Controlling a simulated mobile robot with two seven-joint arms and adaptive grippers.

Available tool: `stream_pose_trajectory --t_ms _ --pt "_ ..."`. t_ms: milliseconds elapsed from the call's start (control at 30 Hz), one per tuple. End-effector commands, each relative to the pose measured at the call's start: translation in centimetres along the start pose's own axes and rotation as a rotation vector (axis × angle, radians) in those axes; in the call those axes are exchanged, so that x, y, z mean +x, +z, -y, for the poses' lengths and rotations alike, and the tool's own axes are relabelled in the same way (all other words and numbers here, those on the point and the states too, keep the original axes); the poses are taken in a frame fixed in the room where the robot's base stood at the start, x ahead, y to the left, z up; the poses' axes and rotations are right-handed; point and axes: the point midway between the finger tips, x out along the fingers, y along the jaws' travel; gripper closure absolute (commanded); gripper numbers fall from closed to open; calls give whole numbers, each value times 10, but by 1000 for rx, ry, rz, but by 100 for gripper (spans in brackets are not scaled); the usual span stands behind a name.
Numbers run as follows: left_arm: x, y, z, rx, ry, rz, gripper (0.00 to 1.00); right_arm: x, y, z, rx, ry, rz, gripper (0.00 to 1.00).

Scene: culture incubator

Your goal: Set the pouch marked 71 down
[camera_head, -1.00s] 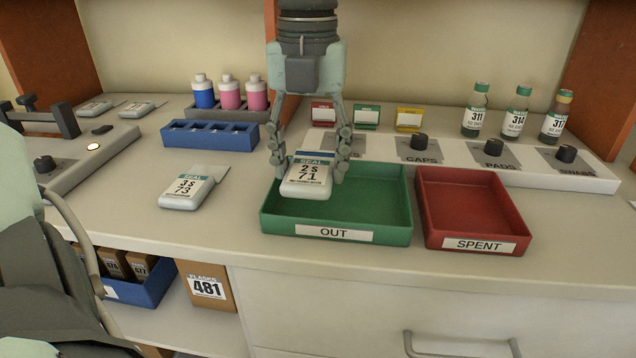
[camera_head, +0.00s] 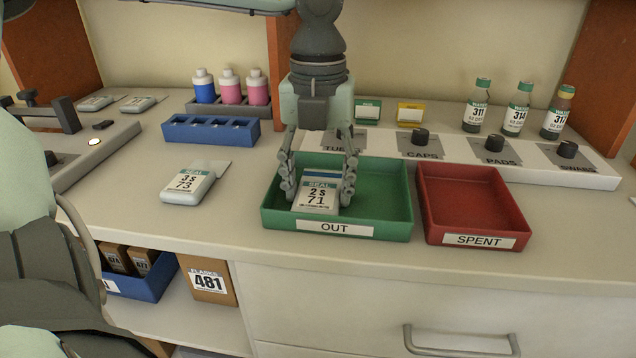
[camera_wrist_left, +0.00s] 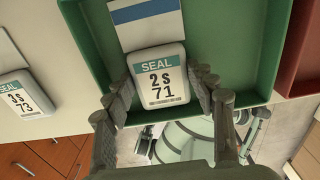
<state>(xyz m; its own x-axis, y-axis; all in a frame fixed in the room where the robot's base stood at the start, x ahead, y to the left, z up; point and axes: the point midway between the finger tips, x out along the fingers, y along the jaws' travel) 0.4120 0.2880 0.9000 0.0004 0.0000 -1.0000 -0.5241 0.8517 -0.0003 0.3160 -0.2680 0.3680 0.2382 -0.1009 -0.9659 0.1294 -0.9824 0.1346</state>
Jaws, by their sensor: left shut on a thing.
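The pouch marked 71 (camera_head: 317,193) is pale with a green SEAL band and reads 2 S 71. It is inside the green OUT tray (camera_head: 390,228), in its left half near the front wall. My left gripper (camera_head: 318,190) points down into the tray and is shut on the pouch, one finger at each side. In the left wrist view the pouch (camera_wrist_left: 158,82) sits between the fingertips, its label facing the camera. Whether its underside touches the tray floor I cannot tell. My right gripper is not in view.
The pouch marked 73 (camera_head: 187,185) lies on the counter left of the tray. The red SPENT tray (camera_head: 470,240) stands close on the right and looks empty. A blue rack (camera_head: 210,132) and several bottles stand behind. The right half of the OUT tray is clear.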

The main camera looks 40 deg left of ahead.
Motion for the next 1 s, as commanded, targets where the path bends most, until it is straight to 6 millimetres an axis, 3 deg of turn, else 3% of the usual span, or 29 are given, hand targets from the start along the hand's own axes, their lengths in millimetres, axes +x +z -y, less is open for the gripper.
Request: stream_pose_trajectory --t_ms 167,200,333,700,800,1000 --pt "2 0 0 0 0 1 77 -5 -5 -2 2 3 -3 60" --pt "1 0 0 0 0 0 39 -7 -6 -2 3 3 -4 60" --pt "1 0 0 0 0 0 23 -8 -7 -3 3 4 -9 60" --pt "-1 0 0 0 0 0 23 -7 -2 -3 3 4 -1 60" --pt "-5 0 0 0 0 0 23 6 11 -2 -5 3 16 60" --pt "-48 2 1 -1 -1 7 23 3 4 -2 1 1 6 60"
